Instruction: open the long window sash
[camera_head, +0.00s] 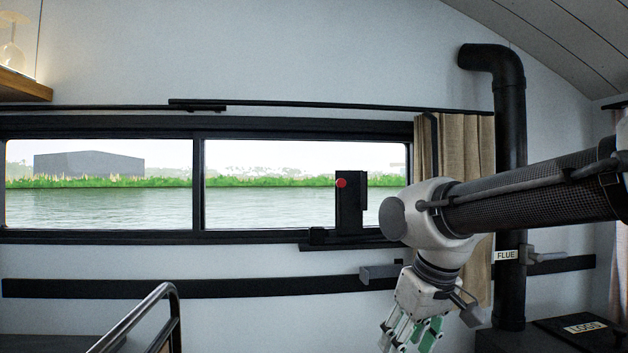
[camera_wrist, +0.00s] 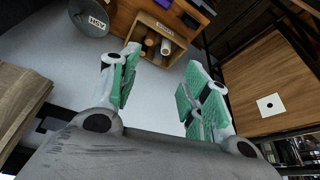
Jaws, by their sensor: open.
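The long window (camera_head: 200,185) has a dark frame and two panes side by side, with water and a green bank outside. A black upright block (camera_head: 349,210) with a red knob (camera_head: 341,183) stands at the right pane's right part; I cannot tell if it belongs to the sash. My gripper (camera_head: 408,344) hangs below and to the right of the window, pointing down, apart from the frame. In the wrist view my gripper (camera_wrist: 163,62) has its green-padded fingers spread and nothing between them. The window is not clearly seen there.
A beige curtain (camera_head: 466,145) hangs right of the window, partly behind my arm. A black flue pipe (camera_head: 510,110) stands beside it. A dark rail (camera_head: 180,288) runs below the window. A tubular metal rail (camera_head: 165,292) rises at lower left.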

